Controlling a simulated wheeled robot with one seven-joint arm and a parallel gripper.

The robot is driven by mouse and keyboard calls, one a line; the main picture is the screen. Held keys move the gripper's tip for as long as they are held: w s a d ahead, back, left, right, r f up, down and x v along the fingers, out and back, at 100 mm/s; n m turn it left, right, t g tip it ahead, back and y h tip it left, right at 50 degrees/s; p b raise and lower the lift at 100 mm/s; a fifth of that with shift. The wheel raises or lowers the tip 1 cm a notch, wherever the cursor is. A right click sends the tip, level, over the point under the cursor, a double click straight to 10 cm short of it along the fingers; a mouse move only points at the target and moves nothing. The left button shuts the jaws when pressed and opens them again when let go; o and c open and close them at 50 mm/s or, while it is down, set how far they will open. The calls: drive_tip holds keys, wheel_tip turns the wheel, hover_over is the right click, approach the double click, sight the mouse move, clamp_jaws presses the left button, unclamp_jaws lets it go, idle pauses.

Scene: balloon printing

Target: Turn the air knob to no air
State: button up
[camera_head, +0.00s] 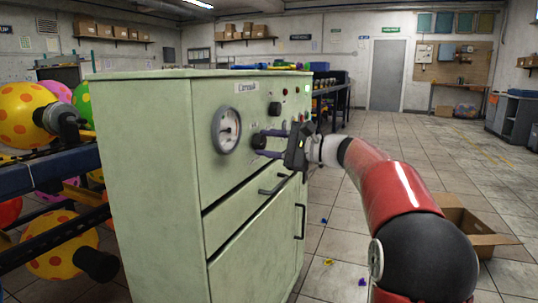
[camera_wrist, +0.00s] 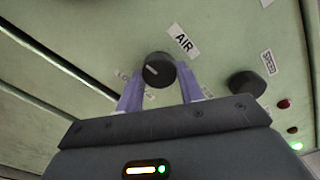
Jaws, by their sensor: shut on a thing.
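The air knob (camera_wrist: 158,70) is a round black knob below the AIR label (camera_wrist: 183,40) in the wrist view. A white mark on its face lies on the left side. In the head view the knob (camera_head: 259,140) sits on the green cabinet front (camera_head: 232,165), right of the gauge. My gripper (camera_wrist: 160,82) has its two purple fingers on either side of the knob and is shut on it. It also shows in the head view (camera_head: 262,146). Small markings beside the knob are partly hidden by the fingers.
A second black knob (camera_wrist: 247,85) with a SPEED label sits right of the air knob. A round gauge (camera_head: 227,130) and drawer handle (camera_head: 274,184) are close by. Balloons (camera_head: 62,245) are at the left. An open cardboard box (camera_head: 476,230) lies on the floor at right.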

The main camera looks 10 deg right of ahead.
drive_tip(key=n+b, duration=0.4)
drive_tip(key=n, duration=0.1)
drive_tip(key=shift+f, duration=0.2)
drive_tip(key=shift+r+n+b, duration=0.15)
drive_tip(key=shift+n+b, duration=0.85)
drive_tip(key=shift+n, duration=0.7)
drive_tip(key=o, duration=1)
drive_tip(key=shift+r, duration=0.1)
drive_tip(key=v, duration=0.8)
drive_tip(key=shift+a, duration=0.1)
